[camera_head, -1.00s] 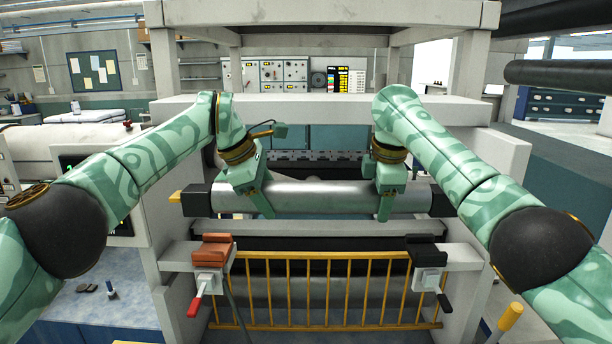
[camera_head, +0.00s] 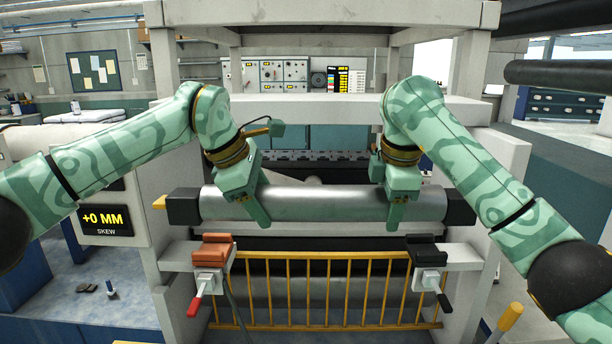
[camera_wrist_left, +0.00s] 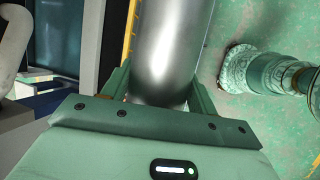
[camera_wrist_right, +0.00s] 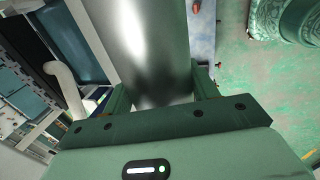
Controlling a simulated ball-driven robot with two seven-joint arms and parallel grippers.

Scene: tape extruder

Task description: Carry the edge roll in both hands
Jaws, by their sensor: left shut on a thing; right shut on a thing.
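The edge roll (camera_head: 310,203) is a silver cylinder with black end blocks and a yellow tip at its left end. It lies about level across the middle of the head view, above the yellow barred gate. My left gripper (camera_head: 258,212) is shut around the roll left of its middle. My right gripper (camera_head: 396,214) is shut around it near the right end. The roll also fills the space between the fingers in the left wrist view (camera_wrist_left: 172,50) and in the right wrist view (camera_wrist_right: 155,50).
A red-brown saddle block (camera_head: 212,248) on the left and a black one (camera_head: 425,250) on the right sit on the machine's side posts, below the roll's ends. The yellow gate (camera_head: 335,290) spans between them. A display (camera_head: 104,220) reads "+0 MM SKEW".

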